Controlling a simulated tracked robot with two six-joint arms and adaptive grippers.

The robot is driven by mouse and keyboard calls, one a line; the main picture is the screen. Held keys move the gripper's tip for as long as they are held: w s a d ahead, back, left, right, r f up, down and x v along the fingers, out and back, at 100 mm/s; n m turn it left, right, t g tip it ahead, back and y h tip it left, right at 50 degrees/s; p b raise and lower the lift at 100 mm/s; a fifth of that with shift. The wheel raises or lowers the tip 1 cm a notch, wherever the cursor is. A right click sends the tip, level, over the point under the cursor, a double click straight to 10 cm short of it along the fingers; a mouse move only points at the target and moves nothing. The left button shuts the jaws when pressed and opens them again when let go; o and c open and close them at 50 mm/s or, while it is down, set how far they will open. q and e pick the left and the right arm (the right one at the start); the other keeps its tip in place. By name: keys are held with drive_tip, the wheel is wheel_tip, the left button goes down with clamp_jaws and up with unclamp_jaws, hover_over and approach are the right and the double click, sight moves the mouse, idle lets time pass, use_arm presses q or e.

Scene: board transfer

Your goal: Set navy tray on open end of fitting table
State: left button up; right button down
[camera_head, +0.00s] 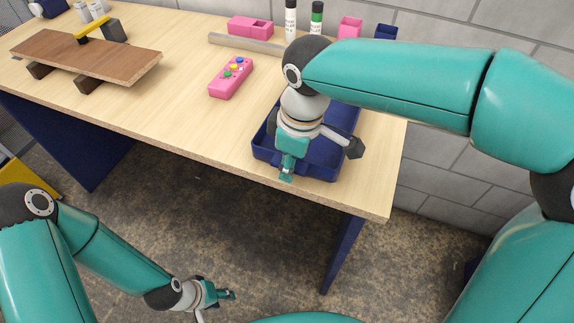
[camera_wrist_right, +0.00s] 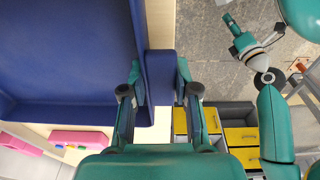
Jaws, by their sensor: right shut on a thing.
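The navy tray (camera_head: 318,171) is at the right end of the pale wood table (camera_head: 190,110), near its front edge. I cannot tell whether it rests on the top or is slightly lifted. My right gripper (camera_head: 315,162) is shut on its near wall, and the arm hides part of the tray. In the right wrist view the tray (camera_wrist_right: 60,50) fills the upper left, with its wall between the fingers of my right gripper (camera_wrist_right: 158,98). My left gripper (camera_head: 217,302) is open and empty, low in front of the table; it also shows in the right wrist view (camera_wrist_right: 247,40).
A pink box with coloured buttons (camera_head: 231,77) lies left of the tray. A brown board (camera_head: 85,56) on dark blocks is at the left end. Pink bins (camera_head: 250,27), two bottles (camera_head: 316,18) and a grey bar (camera_head: 245,44) are at the back. Yellow-fronted drawers (camera_wrist_right: 240,137) show in the wrist view.

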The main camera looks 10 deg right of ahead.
drive_tip(key=shift+f, duration=0.35)
drive_tip(key=c, duration=0.9)
unclamp_jaws()
drive_tip(key=shift+o, duration=0.2)
drive_tip(key=shift+r, duration=0.1)
wheel_tip(320, 180, up, 12)
drive_tip(key=s+d+p, duration=0.1)
drive_tip(key=p, duration=0.1)
